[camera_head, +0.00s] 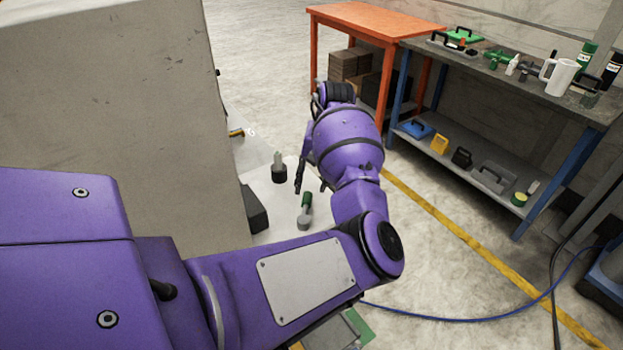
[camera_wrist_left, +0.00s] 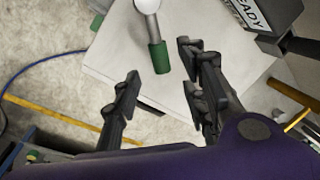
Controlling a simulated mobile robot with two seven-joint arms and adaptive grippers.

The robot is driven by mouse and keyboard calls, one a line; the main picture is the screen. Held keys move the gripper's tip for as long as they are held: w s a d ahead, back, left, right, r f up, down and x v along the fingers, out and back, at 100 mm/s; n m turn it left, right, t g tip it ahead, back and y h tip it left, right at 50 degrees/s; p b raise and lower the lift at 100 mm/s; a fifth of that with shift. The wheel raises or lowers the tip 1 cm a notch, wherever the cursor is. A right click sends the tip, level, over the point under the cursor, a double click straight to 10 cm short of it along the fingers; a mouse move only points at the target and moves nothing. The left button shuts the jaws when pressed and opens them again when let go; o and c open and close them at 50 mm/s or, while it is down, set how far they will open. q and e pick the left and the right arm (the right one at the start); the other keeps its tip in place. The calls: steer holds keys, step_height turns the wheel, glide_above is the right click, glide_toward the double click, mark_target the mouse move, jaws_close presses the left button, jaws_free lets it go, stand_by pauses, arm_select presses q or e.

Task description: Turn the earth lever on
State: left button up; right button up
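A lever with a green handle (camera_head: 306,201) and a grey round base (camera_head: 303,222) is on the pale panel top, below my left gripper (camera_head: 311,178) in the head view. In the left wrist view the green handle (camera_wrist_left: 159,57) hangs from a pale metal shaft, near the gap between the fingers. My left gripper (camera_wrist_left: 160,68) is open and empty, its dark fingers spread apart. No contact with the handle is visible, and the depth between them is hard to tell. My right gripper is in neither view.
A black box (camera_head: 254,208) lies beside the large grey cabinet (camera_head: 110,110). A black device with a "READY" label (camera_wrist_left: 252,12) is close to the right finger. An orange table (camera_head: 375,20) and workbench stand farther back.

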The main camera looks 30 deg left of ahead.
mark_target(308, 196)
arm_select(q)
steer(key=f, duration=0.4)
steer(key=shift+s+a+f, duration=0.3)
steer(key=shift+a, duration=0.1)
steer(key=shift+a+f, duration=0.1)
steer(key=shift+f, duration=0.4)
steer(key=c, duration=0.5)
jaws_close()
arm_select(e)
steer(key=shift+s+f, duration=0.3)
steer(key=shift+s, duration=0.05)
